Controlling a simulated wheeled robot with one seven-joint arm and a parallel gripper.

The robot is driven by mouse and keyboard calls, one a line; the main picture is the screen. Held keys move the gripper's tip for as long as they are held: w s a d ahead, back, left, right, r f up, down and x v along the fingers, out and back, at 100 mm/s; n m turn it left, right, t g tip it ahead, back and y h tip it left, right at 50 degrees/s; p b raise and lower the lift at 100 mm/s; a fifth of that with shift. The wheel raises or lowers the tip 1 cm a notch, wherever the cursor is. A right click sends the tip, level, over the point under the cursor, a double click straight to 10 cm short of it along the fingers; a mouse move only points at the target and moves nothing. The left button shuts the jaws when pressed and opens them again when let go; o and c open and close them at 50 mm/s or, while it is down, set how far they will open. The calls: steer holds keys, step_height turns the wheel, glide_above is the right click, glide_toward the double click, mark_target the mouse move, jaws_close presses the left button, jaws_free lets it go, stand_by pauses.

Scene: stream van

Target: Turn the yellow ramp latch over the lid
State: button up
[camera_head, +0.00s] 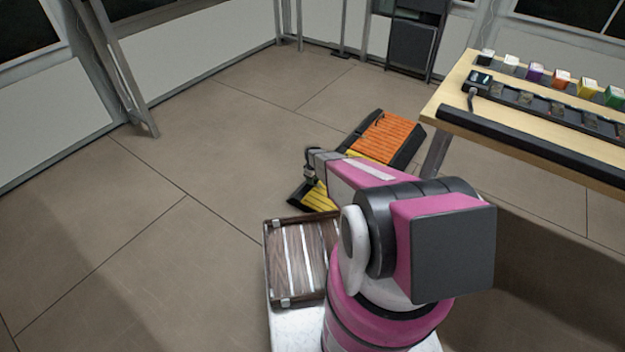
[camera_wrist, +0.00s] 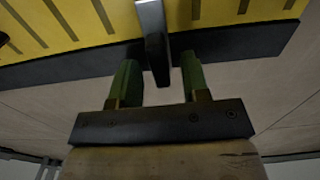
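A low ramp unit with black edges stands on the floor in the head view, with a ribbed orange panel (camera_head: 388,135) and a yellow panel (camera_head: 317,196). My arm covers part of it. In the wrist view the yellow surface (camera_wrist: 70,22) with dark stripes fills the top, above a black edge. A narrow lever (camera_wrist: 151,18), grey above and black at its lower end, crosses that edge; it looks like the latch. My gripper (camera_wrist: 160,80) is open, its green fingers on either side of the lever's black end. Gaps show on both sides. The lid cannot be told apart for sure.
A wooden table (camera_head: 450,100) with small coloured containers and a black rail stands at the right. A brown slatted deck (camera_head: 300,262) on my base lies below my arm. The floor at the left is clear.

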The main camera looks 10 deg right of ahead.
step_height(320, 180, up, 11)
stand_by(0.6)
stand_by(0.3)
steer(key=s+a+r+m, duration=0.1)
steer(key=s+r+m, duration=0.8)
steer(key=s+r, duration=2.2)
step_height(320, 180, up, 3)
steer(key=shift+s+r, duration=0.2)
